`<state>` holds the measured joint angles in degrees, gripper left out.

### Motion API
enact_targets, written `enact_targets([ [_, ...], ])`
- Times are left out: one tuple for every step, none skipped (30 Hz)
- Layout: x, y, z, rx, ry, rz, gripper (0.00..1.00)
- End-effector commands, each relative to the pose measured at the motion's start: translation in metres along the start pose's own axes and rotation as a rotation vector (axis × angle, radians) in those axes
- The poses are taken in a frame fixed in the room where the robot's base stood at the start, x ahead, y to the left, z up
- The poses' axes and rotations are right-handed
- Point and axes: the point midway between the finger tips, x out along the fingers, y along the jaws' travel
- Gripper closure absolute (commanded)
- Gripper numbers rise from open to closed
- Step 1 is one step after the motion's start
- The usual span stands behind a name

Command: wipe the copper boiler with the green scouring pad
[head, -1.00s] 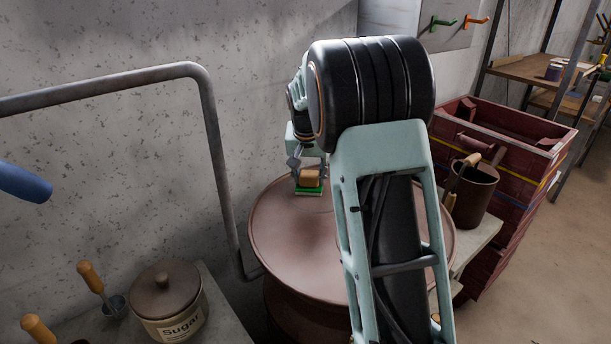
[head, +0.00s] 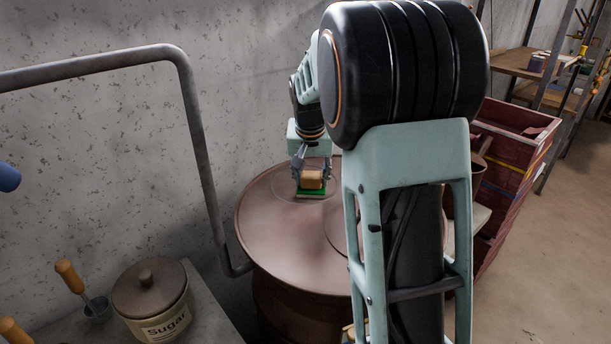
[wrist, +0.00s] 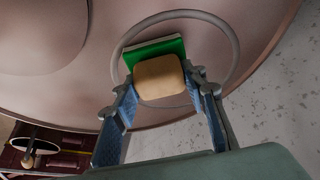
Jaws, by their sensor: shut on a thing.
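The copper boiler (head: 275,240) is a wide round vessel with a dull reddish-brown top, standing below my arm. My gripper (head: 310,181) is over the far part of its top, shut on the wooden block handle of the green scouring pad (head: 311,194). In the wrist view the pad (wrist: 150,50) shows as a green edge beyond the tan block, between my gripper's (wrist: 160,92) blue fingers. The pad lies at or just above the boiler top, within a thin ring outline; I cannot tell whether it touches. My arm hides the boiler's right part.
A sugar jar (head: 150,300) and wooden-handled tools (head: 70,277) stand on a counter at lower left. A grey pipe (head: 190,110) runs along the wall left of the boiler. A dark red crate (head: 510,160) stands at right. The floor at lower right is clear.

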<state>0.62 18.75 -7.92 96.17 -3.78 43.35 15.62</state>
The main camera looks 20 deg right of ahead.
Motion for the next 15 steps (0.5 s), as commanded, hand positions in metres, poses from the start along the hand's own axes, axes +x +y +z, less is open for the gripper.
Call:
enact_targets([
  [0.0007, 0.0030, 0.0040, 0.001, -0.002, 0.001, 0.80],
  [0.0002, 0.0039, 0.0049, 0.001, -0.002, 0.001, 0.80],
  [-0.0005, 0.0046, 0.0056, 0.000, -0.002, 0.001, 0.80],
  [-0.0009, 0.0049, 0.0057, 0.000, -0.002, 0.001, 0.80],
  [-0.0012, 0.0050, 0.0057, 0.000, -0.002, 0.001, 0.80],
  [-0.0014, 0.0049, 0.0055, 0.000, -0.002, 0.001, 0.80],
  [-0.0014, 0.0048, 0.0054, 0.000, -0.002, 0.001, 0.80],
  [-0.0014, 0.0048, 0.0054, 0.000, -0.002, 0.001, 0.80],
  [-0.0014, 0.0048, 0.0053, 0.000, -0.002, 0.001, 0.80],
  [-0.0015, 0.0047, 0.0053, 0.000, -0.002, 0.001, 0.80],
  [-0.0017, 0.0047, 0.0051, 0.000, -0.002, 0.000, 0.80],
  [-0.0026, 0.0046, 0.0047, 0.000, -0.002, 0.000, 0.80],
  [-0.0037, 0.0046, 0.0042, 0.000, -0.001, 0.000, 0.80],
  [-0.0052, 0.0045, 0.0034, 0.000, -0.001, 0.000, 0.80],
  [-0.0079, 0.0044, 0.0023, 0.000, -0.001, 0.000, 0.80],
])
